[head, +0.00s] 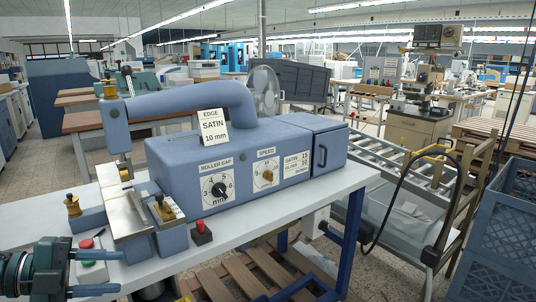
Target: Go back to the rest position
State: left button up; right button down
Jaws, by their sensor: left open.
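My left gripper (108,272) comes in at the lower left, over the near left end of the white table. My right gripper is not in view.
A blue machine (300,150) with dials and a card reading EDGE SATIN 10 mm stands on the white table (275,232). A red-topped switch (201,232) sits before it. A roller conveyor (400,160) and blue crates (505,215) are at right. A pallet lies below.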

pick_arm(q)
jog(key=s+d+f+n+t+y+p, duration=0.1)
jog(key=s+d+f+n+t+y, duration=0.2)
jog(key=f+n, duration=0.5)
jog(key=s+f+n+t+y+p, duration=0.1)
jog(key=f+n+t+y, duration=0.35)
jog(key=f+n, duration=0.3)
jog(key=s+d+f+n+g+y+p, duration=0.1)
jog(key=s+d+f+n+g, duration=0.1)
jog(key=s+d+f+n, duration=0.1)
jog(key=s+d+f+n+g+y, duration=0.1)
jog(key=s+d+f+n, duration=0.3)
jog(key=d, duration=0.6)
notch_tip(320, 180, down, 3)
jog(key=shift+s+d+r+g+p, duration=0.1)
jog(key=shift+s+d+g+p, duration=0.25)
jog(key=shift+s, duration=0.6)
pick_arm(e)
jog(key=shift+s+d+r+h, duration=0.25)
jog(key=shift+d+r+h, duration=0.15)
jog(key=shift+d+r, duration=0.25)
pick_arm(q)
jog(key=shift+a, duration=0.15)
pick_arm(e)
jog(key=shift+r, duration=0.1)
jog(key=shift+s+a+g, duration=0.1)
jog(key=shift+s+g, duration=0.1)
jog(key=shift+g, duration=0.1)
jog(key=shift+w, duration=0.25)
